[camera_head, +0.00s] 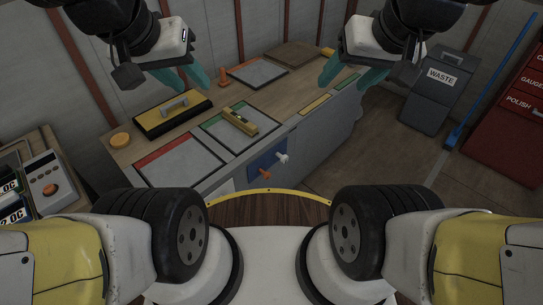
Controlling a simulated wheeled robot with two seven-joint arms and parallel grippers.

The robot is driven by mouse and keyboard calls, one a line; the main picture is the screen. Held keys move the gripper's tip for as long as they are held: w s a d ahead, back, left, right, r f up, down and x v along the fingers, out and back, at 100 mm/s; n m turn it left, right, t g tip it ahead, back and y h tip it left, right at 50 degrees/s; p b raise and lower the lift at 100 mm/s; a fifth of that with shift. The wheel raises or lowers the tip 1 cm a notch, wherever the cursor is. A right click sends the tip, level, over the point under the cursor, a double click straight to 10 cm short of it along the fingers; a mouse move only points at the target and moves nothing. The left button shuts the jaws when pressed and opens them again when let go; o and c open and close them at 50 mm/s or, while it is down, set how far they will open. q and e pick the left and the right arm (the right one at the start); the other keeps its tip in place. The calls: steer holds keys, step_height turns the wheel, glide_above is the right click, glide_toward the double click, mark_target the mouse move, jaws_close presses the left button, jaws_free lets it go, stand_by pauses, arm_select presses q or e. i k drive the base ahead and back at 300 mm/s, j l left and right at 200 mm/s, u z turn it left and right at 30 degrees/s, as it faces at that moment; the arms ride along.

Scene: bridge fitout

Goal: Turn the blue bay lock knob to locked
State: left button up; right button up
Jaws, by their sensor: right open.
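A blue panel (262,162) is set in the front face of the workbench (325,125). It carries a white knob (282,157) at its upper right and an orange knob (265,174) lower down. Which of them is the lock knob, and whether it is locked, I cannot tell. My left gripper (182,80) is above the back left of the bench, its teal fingers apart and empty. My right gripper (348,77) is above the bench's right end, open and empty. Both are well away from the blue panel.
On the bench are a yellow-black block with a handle (173,115), a yellow level-like tool (240,121), an orange cone (223,76) and coloured-edged mats. A waste bin (438,90) and red cabinet (510,120) stand right.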

mark_target(267, 175)
steer(key=k+l, duration=0.15)
steer(key=l, duration=0.15)
steer(key=k+l, duration=0.15)
steer(key=l, duration=0.2)
steer(key=k+l+z, duration=0.1)
steer(key=l, duration=0.2)
steer(key=k+l, duration=0.2)
steer(key=l, duration=0.15)
